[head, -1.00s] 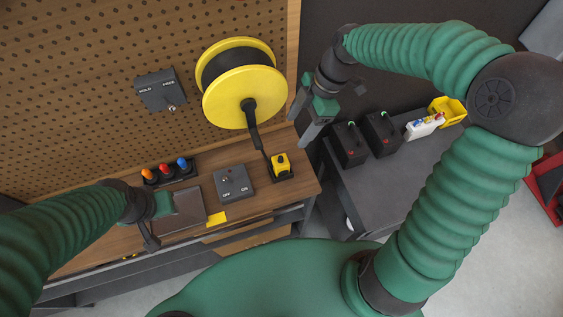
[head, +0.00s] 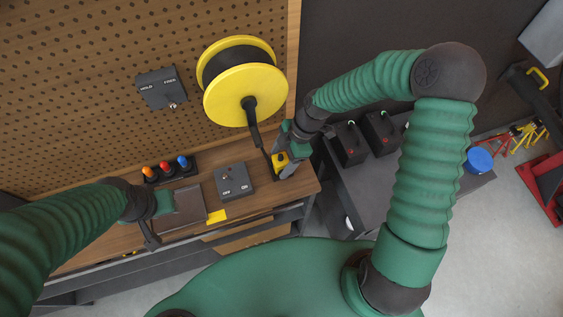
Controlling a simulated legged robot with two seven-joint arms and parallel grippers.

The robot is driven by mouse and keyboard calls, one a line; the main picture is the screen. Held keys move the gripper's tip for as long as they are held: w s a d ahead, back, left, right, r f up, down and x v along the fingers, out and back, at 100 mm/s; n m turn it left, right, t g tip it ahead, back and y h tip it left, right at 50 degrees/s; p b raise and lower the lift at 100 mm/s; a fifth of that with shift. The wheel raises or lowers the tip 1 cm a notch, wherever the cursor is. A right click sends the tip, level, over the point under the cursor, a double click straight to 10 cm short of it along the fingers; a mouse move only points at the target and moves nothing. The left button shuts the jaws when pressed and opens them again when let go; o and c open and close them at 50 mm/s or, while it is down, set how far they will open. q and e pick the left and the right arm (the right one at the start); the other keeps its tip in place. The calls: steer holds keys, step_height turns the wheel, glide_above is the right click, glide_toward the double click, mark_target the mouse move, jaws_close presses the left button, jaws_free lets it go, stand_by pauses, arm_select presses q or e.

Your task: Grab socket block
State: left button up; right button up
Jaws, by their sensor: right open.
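The socket block, a small yellow block (head: 279,161), sits on a dark base at the right end of the wooden bench, below the yellow reel. A dark cable runs down from the reel to it. My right gripper (head: 286,166) is open at the block, with its fingers pointing down and close to its right and far sides. Parts of the block are hidden by the fingers, and I cannot tell whether they touch it. My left gripper (head: 153,234) is at the front left of the bench beside a brown box (head: 189,205); its jaw state is unclear.
The yellow reel (head: 245,95) stands out from the pegboard above the block. A grey OFF/ON switch box (head: 234,181) is left of the block. Black boxes (head: 349,143) stand on the grey side table (head: 372,190). Orange, red and blue knobs (head: 166,168) are farther left.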

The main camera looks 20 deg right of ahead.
steer(key=shift+a+r, duration=0.1)
steer(key=shift+a, duration=0.1)
steer(key=c, duration=0.6)
steer(key=shift+d, duration=0.1)
jaws_close()
